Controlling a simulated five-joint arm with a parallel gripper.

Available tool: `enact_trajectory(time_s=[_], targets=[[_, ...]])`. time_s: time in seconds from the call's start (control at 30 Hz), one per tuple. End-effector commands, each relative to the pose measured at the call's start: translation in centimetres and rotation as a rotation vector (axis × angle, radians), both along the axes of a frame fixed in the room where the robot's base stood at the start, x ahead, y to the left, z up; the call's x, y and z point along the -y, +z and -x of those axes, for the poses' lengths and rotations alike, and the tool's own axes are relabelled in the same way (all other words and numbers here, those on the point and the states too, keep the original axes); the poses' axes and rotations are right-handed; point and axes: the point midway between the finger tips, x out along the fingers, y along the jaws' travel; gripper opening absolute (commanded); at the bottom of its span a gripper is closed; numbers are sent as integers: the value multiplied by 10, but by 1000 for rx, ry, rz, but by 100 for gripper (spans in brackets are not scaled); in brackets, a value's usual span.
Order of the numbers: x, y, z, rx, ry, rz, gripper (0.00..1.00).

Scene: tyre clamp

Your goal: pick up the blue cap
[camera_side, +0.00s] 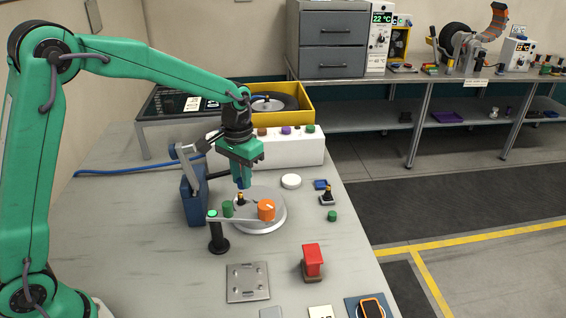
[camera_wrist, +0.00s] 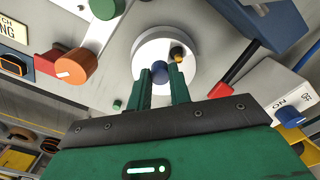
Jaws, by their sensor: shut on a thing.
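The blue cap (camera_wrist: 159,71) shows in the wrist view between the two fingertips of my gripper (camera_wrist: 161,79). The fingers are shut on its sides. In the side view my gripper (camera_side: 243,178) points down over the left part of a round pale plate (camera_side: 268,223); the cap is small and mostly hidden by the fingers there. A brass-and-black stem (camera_wrist: 178,52) stands close beside the cap in the wrist view. It also shows just below the fingertips in the side view (camera_side: 241,197). I cannot tell whether the cap touches anything below it.
An orange knob (camera_side: 266,210) and a green cylinder (camera_side: 227,209) are on an arm in front of the plate. A blue box (camera_side: 193,195) stands left, a white knob box (camera_side: 292,150) behind. A red block (camera_side: 312,259) stands in front. The bench's left side is fairly clear.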

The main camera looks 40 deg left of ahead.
Motion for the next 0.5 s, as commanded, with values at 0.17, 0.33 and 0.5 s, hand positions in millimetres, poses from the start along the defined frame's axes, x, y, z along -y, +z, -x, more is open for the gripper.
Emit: enact_trajectory(time_s=[0.17,0.33,0.5], targets=[[29,20,17,2,-4,0,0],[51,35,30,1,-3,0,0],[65,45,38,0,-2,0,0]])
